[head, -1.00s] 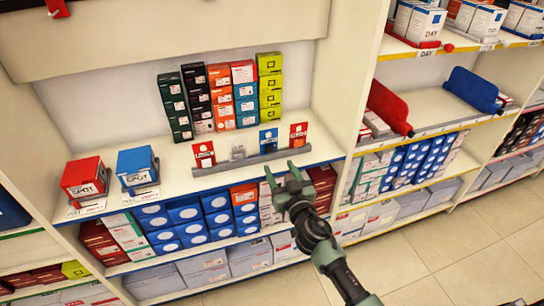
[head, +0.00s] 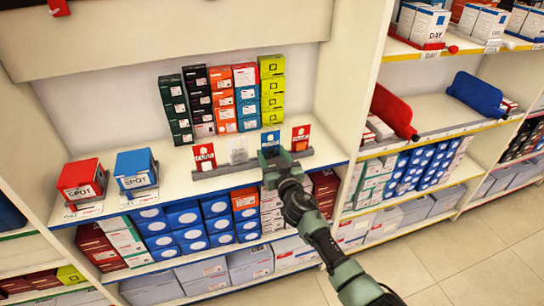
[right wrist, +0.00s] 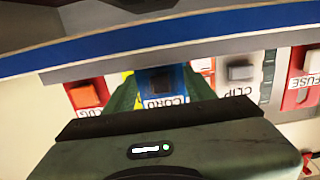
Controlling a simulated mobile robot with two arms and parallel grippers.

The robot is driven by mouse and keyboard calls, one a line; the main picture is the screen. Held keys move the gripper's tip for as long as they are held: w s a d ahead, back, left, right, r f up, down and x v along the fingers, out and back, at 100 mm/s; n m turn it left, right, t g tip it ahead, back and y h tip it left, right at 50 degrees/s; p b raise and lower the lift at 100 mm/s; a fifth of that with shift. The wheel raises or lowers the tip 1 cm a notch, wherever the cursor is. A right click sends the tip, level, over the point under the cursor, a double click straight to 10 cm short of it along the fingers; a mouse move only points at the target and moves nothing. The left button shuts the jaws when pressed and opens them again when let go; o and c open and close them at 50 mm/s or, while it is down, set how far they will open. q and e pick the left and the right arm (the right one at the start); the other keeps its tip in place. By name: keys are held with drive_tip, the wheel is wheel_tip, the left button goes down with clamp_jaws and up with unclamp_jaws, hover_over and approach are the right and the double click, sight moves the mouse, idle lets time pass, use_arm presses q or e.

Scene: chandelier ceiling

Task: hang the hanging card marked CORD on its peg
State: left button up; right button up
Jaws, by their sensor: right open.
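The blue hanging card marked CORD (head: 270,139) stands in a grey rack (head: 225,168) on the middle shelf. It also shows in the right wrist view (right wrist: 163,84), with its CORD label readable. My right gripper (head: 275,155) is open at the front of this card. In the right wrist view its green fingers (right wrist: 160,92) lie on either side of the card; whether they touch it I cannot tell. No peg for the card is clearly visible. My left gripper is not in view.
Stacked boxes (head: 222,98) stand behind. A red box (head: 82,180) and a blue box (head: 136,172) stand left. A red item (head: 58,7) hangs at the top.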

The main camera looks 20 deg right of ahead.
drive_tip(key=shift+c, duration=0.3)
drive_tip(key=c, duration=0.5)
drive_tip(key=shift+o, duration=0.2)
drive_tip(key=shift+r+p, duration=2.2)
drive_tip(key=shift+r, duration=0.15)
drive_tip(key=shift+s+r+p, duration=0.1)
drive_tip(key=shift+s+p, duration=0.25)
drive_tip(key=shift+s, duration=0.2)
drive_tip(key=s+r+p, duration=0.1)
drive_tip(key=s+p, duration=0.2)
drive_tip(key=s, duration=0.6)
drive_tip(key=shift+d+r+p, duration=0.2)
drive_tip(key=shift+p, duration=0.1)
